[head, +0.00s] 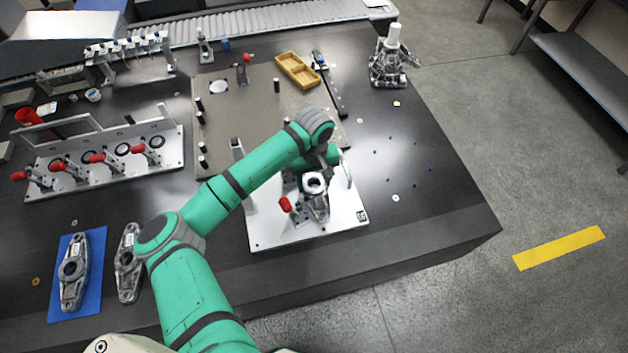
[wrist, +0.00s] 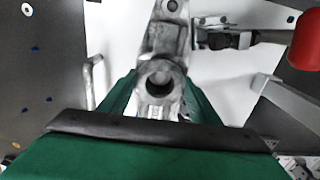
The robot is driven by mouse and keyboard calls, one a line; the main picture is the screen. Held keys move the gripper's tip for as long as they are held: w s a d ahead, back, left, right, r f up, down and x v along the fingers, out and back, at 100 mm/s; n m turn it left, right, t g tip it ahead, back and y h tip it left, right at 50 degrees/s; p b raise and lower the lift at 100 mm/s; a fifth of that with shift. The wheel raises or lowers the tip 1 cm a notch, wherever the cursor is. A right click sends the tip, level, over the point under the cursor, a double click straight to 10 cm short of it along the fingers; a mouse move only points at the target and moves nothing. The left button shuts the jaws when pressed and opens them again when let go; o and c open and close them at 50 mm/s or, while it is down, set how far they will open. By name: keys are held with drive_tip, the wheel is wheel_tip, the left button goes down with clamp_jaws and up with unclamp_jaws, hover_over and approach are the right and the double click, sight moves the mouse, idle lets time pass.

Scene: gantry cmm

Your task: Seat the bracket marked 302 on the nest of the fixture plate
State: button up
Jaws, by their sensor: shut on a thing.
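The white fixture plate (head: 272,232) lies near the front right of the dark table. A grey metal bracket (head: 318,207) with a round bore is over the plate, and I cannot read its number or tell whether it touches the nest. In the wrist view, my gripper (wrist: 158,104) has its green fingers on both sides of this bracket (wrist: 160,78), shut on it. The nest is hidden under the bracket and my arm. The plate also shows in the wrist view (wrist: 220,75), with a red-handled clamp (wrist: 304,42) at the right.
One similar bracket (head: 73,272) lies on a blue mat (head: 92,300) at the front left; another (head: 127,265) lies beside it. A plate with several red-handled clamps (head: 165,160) stands at the left. A yellow tray (head: 297,70) lies behind. Small screws and washers dot the table at right.

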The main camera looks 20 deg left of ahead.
sight(315, 188)
drive_tip(key=shift+f, duration=0.5)
drive_tip(key=o, duration=1.6)
wheel_tip(315, 188, up, 11)
drive_tip(key=shift+f, duration=0.1)
drive_tip(key=shift+d, duration=0.1)
